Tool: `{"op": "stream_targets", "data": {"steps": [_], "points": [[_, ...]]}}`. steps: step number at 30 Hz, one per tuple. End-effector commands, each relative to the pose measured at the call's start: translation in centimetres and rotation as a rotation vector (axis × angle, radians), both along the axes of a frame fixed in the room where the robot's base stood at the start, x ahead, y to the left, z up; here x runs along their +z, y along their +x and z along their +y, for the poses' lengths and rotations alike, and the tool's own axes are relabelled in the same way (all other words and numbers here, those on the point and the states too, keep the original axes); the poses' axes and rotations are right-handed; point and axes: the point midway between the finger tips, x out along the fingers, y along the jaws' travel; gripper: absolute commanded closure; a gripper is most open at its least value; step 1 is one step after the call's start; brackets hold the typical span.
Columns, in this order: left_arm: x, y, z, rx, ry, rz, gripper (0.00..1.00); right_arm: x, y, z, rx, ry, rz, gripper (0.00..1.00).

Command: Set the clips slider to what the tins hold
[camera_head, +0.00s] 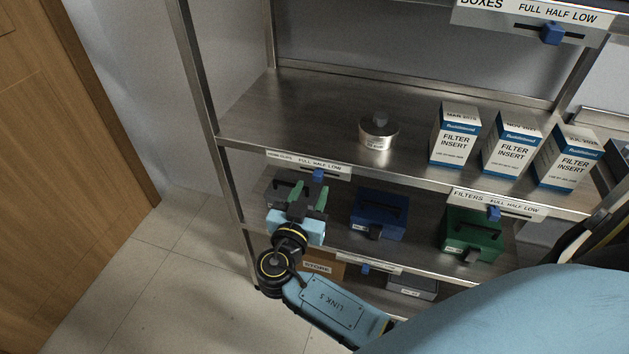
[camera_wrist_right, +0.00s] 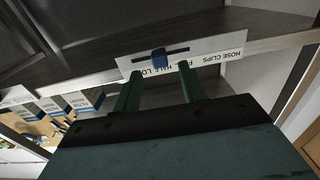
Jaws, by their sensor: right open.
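The hose clips label (camera_head: 335,170) is on the upper shelf's front edge, and its blue slider (camera_head: 318,175) sits around the middle of its slot, near HALF. In the right wrist view the label (camera_wrist_right: 215,58) is upside down, with the slider (camera_wrist_right: 159,58) near mid-slot. My right gripper (camera_head: 310,188) is open and empty, just in front of the slider. In the wrist view its green fingers (camera_wrist_right: 160,72) lie to either side of the slider; contact cannot be told. A round metal tin (camera_head: 377,142) stands on the shelf above; its contents are hidden. My left gripper is not in view.
Several filter insert boxes (camera_head: 455,137) stand right of the tin. A filters label (camera_head: 470,198) and boxes label (camera_head: 575,14) carry blue sliders too. Blue (camera_head: 378,214) and green (camera_head: 472,237) cases stand on the lower shelf. A steel post (camera_head: 200,75) rises at left.

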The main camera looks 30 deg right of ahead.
Motion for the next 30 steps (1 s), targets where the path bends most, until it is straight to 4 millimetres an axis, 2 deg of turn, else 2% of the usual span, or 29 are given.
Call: {"op": "stream_targets", "data": {"steps": [6, 18, 27, 30], "points": [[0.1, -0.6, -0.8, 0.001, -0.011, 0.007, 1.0, 0.0, 1.9, -2.2, 0.0, -0.002, 0.001, 0.58], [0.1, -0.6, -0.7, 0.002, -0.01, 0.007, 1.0, -0.1, 2.3, -2.7, 0.001, 0.001, 0.002, 0.58], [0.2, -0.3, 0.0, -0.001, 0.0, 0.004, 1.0, -0.1, 2.3, -2.7, 0.001, 0.0, 0.003, 0.97], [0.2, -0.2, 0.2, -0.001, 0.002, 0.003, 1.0, -0.1, 2.3, -2.7, 0.001, 0.0, 0.003, 1.0]]}}
